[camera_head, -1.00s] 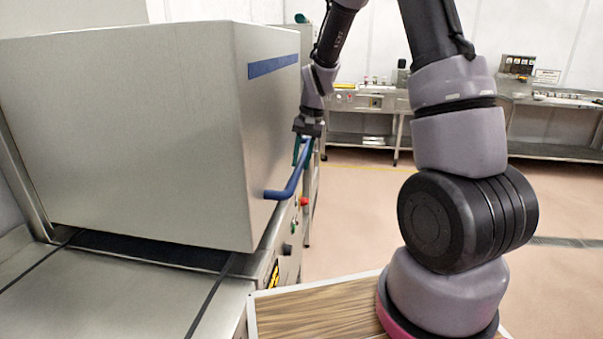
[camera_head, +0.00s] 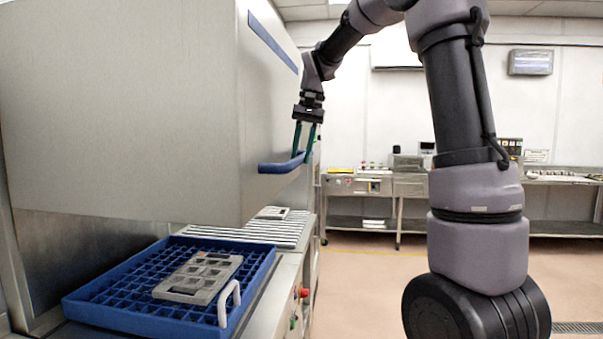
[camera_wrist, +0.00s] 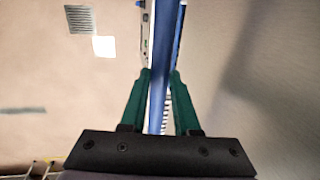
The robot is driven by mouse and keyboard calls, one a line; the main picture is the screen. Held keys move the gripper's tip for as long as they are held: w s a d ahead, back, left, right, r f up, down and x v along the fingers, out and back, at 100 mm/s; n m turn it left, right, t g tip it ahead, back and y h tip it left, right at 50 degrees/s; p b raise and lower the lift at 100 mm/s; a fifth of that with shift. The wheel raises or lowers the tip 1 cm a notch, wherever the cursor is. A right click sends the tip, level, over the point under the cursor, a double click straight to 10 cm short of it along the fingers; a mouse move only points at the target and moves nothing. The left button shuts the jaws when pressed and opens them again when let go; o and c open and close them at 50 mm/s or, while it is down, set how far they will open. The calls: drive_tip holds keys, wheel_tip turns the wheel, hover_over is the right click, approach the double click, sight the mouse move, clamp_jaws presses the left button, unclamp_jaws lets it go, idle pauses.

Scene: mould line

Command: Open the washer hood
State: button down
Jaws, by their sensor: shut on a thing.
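The washer hood (camera_head: 120,110) is a large stainless steel box at the left in the head view. It stands raised, with an open gap under its lower edge. Its blue bar handle (camera_head: 280,166) sticks out from the hood's right face. My gripper (camera_head: 304,150) is shut on the handle near its far end, coming from above with green fingers. In the wrist view the blue handle (camera_wrist: 158,105) runs between the two green fingers, and the hood's grey face (camera_wrist: 260,80) fills the right side.
Under the hood a blue rack (camera_head: 105,288) holds a grey mould plate (camera_head: 198,277), with a white handle (camera_head: 229,303) at the rack's near right. A slatted roller surface (camera_head: 250,229) lies behind it. A steel bench (camera_head: 385,185) stands at the back. The floor (camera_head: 370,275) to the right is clear.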

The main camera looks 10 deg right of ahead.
drive_tip(key=shift+r, duration=0.55)
drive_tip(key=c, duration=0.7)
unclamp_jaws()
drive_tip(key=shift+o, duration=0.2)
wheel_tip(320, 180, up, 10)
drive_tip(key=d, duration=0.2)
drive_tip(key=shift+s+r, duration=0.25)
drive_tip(key=shift+s, duration=0.1)
